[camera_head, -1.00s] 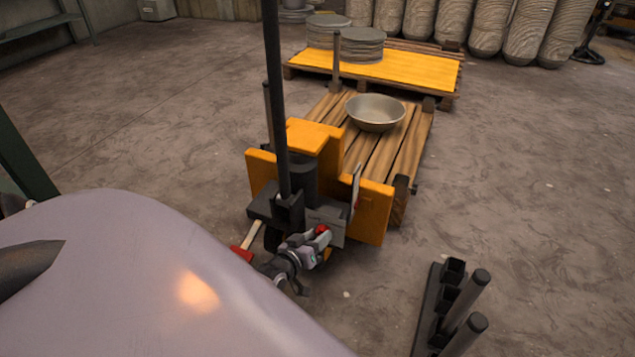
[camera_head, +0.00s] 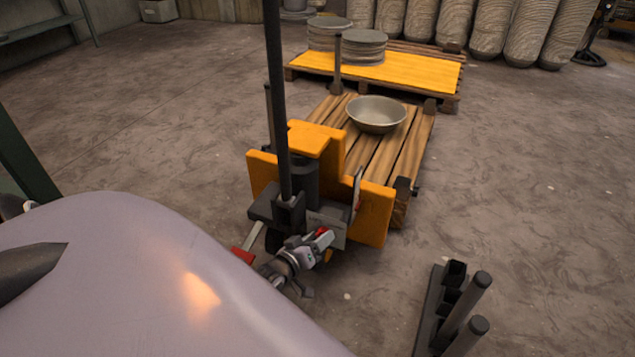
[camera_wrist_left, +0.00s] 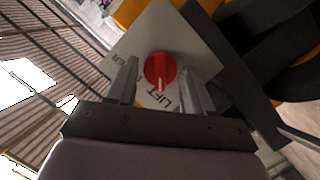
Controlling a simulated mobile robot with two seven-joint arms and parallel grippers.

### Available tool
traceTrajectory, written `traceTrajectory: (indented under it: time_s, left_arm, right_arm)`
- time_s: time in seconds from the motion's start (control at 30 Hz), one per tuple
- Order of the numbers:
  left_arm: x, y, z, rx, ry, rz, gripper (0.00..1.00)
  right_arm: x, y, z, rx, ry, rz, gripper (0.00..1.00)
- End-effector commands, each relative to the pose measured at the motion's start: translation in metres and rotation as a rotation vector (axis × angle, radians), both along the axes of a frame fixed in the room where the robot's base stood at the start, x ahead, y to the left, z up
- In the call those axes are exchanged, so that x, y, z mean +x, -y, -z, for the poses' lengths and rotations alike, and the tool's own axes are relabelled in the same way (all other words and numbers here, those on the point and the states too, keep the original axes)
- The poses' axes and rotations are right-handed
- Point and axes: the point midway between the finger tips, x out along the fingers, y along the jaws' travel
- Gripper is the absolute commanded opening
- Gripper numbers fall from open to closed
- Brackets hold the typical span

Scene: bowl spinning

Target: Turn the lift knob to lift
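The lift knob (camera_wrist_left: 160,70) is a round red knob on a pale plate (camera_wrist_left: 170,32) in the left wrist view. A white mark shows on its lower part. The word LIFT is printed below right of it, and part of another word shows at its left. In the head view the knob (camera_head: 321,232) is a small red spot on the yellow pallet jack (camera_head: 372,212), partly hidden by my gripper. My left gripper (camera_wrist_left: 157,76) is open, with one finger on each side of the knob and small gaps visible. My right gripper is not in view.
A metal bowl (camera_head: 376,113) sits on a wooden pallet (camera_head: 385,155) over the jack's forks. Behind it, stacked discs stand on a yellow-topped pallet (camera_head: 415,72). A dark rack with posts (camera_head: 447,305) stands at lower right. The floor on the right is mostly clear.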

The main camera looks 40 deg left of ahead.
Motion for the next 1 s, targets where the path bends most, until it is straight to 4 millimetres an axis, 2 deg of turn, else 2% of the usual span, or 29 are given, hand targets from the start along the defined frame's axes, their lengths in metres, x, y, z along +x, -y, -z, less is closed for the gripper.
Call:
traceTrajectory:
  time_s: [0.37,0.47,0.8,1.0]
  left_arm:
    - [-0.003,0.0,-0.001,0.0,-0.001,0.0,0.66]
    - [-0.012,0.001,-0.004,0.0,-0.003,0.0,0.66]
    - [-0.059,0.005,-0.015,0.0,-0.001,0.0,0.66]
    - [-0.069,0.006,-0.015,0.0,0.001,0.0,0.66]
  right_arm:
    - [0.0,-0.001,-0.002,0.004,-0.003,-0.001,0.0]
    - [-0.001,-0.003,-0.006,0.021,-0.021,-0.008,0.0]
    - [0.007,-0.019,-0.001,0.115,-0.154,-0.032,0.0]
    - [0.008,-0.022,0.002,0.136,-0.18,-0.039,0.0]
